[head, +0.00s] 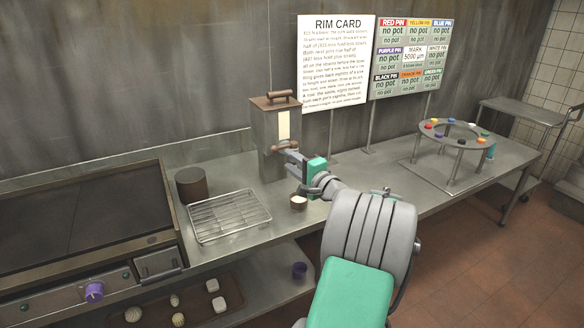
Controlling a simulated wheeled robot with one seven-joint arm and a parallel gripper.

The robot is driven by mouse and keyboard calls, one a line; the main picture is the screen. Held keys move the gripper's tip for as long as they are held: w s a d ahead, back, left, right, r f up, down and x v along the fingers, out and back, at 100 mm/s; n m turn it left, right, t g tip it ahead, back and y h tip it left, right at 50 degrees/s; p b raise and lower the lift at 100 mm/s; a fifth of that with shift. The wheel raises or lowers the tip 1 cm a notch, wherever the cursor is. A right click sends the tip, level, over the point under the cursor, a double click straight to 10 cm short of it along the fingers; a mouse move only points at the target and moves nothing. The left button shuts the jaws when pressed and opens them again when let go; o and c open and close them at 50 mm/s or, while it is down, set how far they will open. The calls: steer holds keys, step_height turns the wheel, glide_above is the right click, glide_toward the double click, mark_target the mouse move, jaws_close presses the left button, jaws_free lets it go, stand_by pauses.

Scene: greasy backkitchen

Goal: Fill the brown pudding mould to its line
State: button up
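A small brown cup (298,203), which looks like the pudding mould, stands on the steel counter in front of a tall dispenser. Pale white stuff shows at its top; its line is too small to make out. The dispenser (264,133) is a grey-brown box with a brown top handle and a pale upright window. My gripper (281,149) is at the dispenser's front, over the far side of the cup, where a tap or lever seems to be. The fingers are small and partly merged with the dispenser front, so I cannot tell whether they hold anything.
A dark brown cylinder (192,185) and a wire rack (229,216) stand left, beside a griddle (75,225). A ring stand (452,135) with coloured pins stands right. Behind are a rim card (336,62) and a pin chart (412,58).

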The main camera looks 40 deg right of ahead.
mark_target(276, 151)
steer(key=w, duration=0.2)
steer(key=w+p, duration=0.1)
steer(key=w, duration=0.2)
steer(key=w+d, duration=0.1)
steer(key=w, duration=0.1)
steer(key=shift+w+r+p, duration=0.1)
steer(key=shift+w+p, duration=0.1)
steer(key=shift+p, duration=0.1)
steer(key=shift+w+d, duration=0.1)
steer(key=shift+w, duration=0.15)
steer(key=shift+c, duration=0.4)
steer(key=shift+s, duration=0.1)
jaws_close()
